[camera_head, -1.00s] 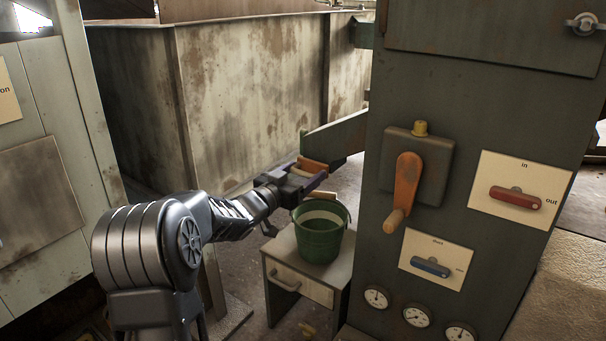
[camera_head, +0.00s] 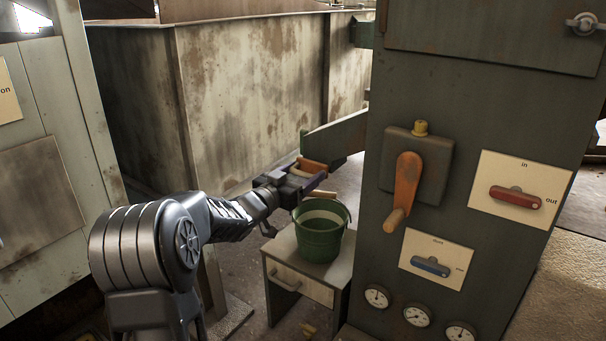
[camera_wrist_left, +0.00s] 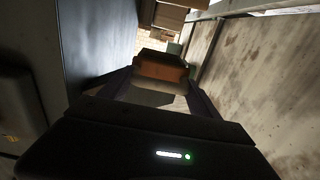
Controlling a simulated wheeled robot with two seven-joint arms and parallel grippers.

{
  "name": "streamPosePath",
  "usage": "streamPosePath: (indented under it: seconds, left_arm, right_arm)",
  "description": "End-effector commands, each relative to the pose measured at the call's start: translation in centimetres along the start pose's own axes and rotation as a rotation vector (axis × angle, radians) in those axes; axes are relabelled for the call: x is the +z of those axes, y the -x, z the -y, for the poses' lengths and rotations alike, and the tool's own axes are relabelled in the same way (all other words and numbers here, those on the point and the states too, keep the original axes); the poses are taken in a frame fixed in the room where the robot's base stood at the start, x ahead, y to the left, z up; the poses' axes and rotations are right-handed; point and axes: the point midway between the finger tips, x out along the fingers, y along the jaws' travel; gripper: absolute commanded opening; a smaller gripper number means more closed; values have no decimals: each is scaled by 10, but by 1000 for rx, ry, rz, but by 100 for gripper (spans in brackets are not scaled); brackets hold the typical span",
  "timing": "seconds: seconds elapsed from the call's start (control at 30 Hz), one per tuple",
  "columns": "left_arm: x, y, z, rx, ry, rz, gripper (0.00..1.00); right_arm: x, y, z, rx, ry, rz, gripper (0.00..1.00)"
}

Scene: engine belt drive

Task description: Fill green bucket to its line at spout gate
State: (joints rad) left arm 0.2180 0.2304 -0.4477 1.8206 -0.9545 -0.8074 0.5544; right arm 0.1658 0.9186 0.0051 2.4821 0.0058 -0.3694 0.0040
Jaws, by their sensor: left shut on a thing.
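The green bucket (camera_head: 320,239) stands upright on a small drawer stand, below the spout (camera_head: 338,135). A pale band (camera_head: 322,215) shows inside its far wall; I cannot tell how full it is. The spout gate (camera_head: 313,165) is an orange piece at the spout's end, and it also shows in the left wrist view (camera_wrist_left: 162,72). A wooden handle (camera_head: 323,194) sticks out beside my left gripper (camera_head: 307,182), above the bucket's rim. The left gripper is shut on what looks like this gate handle, its fingers partly hiding it. My right gripper is not in view.
The drawer stand (camera_head: 293,250) is beside a grey-green machine cabinet (camera_head: 365,260). The cabinet carries an orange crank (camera_head: 406,185), a red lever (camera_head: 515,197), a blue lever (camera_head: 430,266) and several gauges (camera_head: 417,316). A rusty tank wall (camera_head: 250,95) stands behind my left arm.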

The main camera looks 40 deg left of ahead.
Motion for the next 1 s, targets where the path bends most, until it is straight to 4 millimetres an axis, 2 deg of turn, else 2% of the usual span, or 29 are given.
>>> streamPosePath:
  seconds: [0.1, 0.37, 0.4, 0.63, 1.0]
  left_arm:
    - [1, 8, 1, -1, 1, 3, 0]
    - [1, 8, 0, 0, -1, 2, 0]
    - [1, 8, 0, 0, -1, 3, 75]
    - [1, 8, 0, 0, -1, 3, 94]
    - [0, 14, 1, -1, -1, 2, 94]
  right_arm:
    - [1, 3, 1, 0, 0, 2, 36]
    - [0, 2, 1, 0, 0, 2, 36]
    - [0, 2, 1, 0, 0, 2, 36]
    - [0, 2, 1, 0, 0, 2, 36]
    - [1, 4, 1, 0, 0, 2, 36]
